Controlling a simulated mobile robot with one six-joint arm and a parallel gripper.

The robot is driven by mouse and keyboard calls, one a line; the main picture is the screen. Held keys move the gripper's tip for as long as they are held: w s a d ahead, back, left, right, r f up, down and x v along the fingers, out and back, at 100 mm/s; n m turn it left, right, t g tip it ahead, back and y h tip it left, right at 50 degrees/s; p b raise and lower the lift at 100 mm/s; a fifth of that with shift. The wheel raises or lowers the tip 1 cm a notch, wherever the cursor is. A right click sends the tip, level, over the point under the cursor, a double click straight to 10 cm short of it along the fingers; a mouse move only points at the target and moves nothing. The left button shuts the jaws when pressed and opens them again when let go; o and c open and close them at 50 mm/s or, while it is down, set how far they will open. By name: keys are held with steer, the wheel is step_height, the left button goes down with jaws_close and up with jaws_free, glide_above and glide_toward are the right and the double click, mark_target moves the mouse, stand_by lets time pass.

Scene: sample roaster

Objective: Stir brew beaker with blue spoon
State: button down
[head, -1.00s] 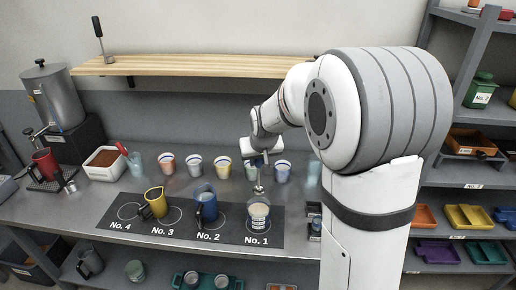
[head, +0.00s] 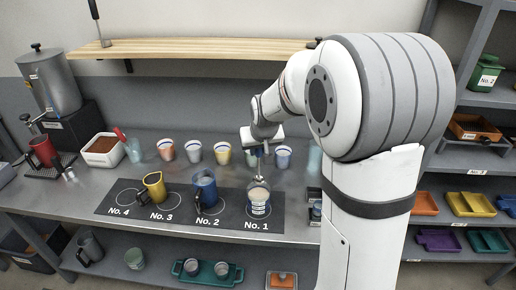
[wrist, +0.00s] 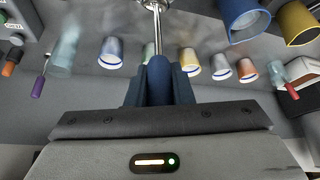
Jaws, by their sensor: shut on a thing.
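The brew beaker (head: 259,202), a clear vessel with tan contents and pale markings, stands upright on the No. 1 spot of the dark mat. My gripper (head: 259,147) is above it and shut on the blue spoon. In the wrist view my gripper (wrist: 157,82) has its dark blue fingers closed around the blue handle of the spoon (wrist: 158,65). In the head view the spoon is thin and points down to the beaker's mouth. I cannot tell how deep its bowl is.
A blue jug (head: 204,187) stands on No. 2, left of the beaker, and a yellow jug (head: 154,188) near No. 3. Several cups (head: 223,153) line up behind. A wooden shelf (head: 190,56) is above. The mat's No. 4 spot is clear.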

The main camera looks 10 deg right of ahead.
mark_target(259, 168)
steer(key=shift+f+b, duration=3.35)
steer(key=shift+f, duration=0.85)
steer(key=shift+s, duration=0.1)
